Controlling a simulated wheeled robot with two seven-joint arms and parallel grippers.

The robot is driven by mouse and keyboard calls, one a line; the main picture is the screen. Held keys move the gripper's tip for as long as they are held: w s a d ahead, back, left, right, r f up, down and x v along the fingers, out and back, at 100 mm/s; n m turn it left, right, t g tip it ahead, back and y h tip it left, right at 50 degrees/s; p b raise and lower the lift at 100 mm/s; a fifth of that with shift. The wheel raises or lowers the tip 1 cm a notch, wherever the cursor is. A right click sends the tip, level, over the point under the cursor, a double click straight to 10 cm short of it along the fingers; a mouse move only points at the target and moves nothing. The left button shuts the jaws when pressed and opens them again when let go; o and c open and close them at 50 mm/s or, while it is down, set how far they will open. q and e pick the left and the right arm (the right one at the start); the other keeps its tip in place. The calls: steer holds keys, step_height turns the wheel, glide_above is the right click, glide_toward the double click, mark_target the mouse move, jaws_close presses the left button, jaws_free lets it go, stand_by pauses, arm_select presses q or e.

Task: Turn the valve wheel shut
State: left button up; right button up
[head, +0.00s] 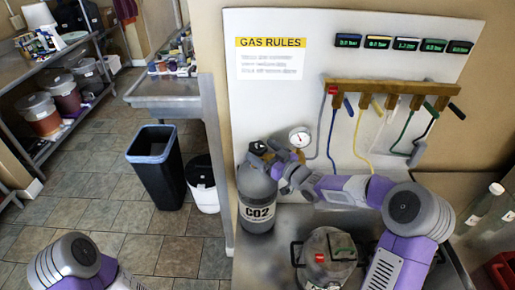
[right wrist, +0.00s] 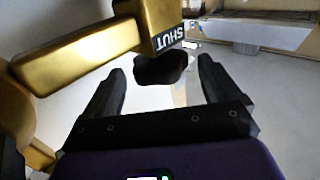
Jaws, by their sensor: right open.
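The grey CO2 cylinder (head: 257,205) stands upright on the metal bench, with a small black valve wheel (head: 257,147) at its top. In the right wrist view the dark wheel (right wrist: 162,69) lies ahead, between the tips of my two fingers, with space on both sides. A brass valve body (right wrist: 140,32) with a "SHUT" label (right wrist: 169,40) is above it. My right gripper (head: 269,158) is open at the cylinder's top, and partly hides the valve in the head view. My left arm shows at the lower left; its gripper is out of view.
A round gauge (head: 300,137) is just right of the valve. A brass manifold (head: 385,90) with coloured levers and hoses is on the white board behind. A lidded vessel (head: 327,258) stands in front on the bench. A black bin (head: 157,167) is on the floor left.

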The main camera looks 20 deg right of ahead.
mark_target(258, 146)
steer(key=shift+x, duration=1.55)
steer(key=c, duration=1)
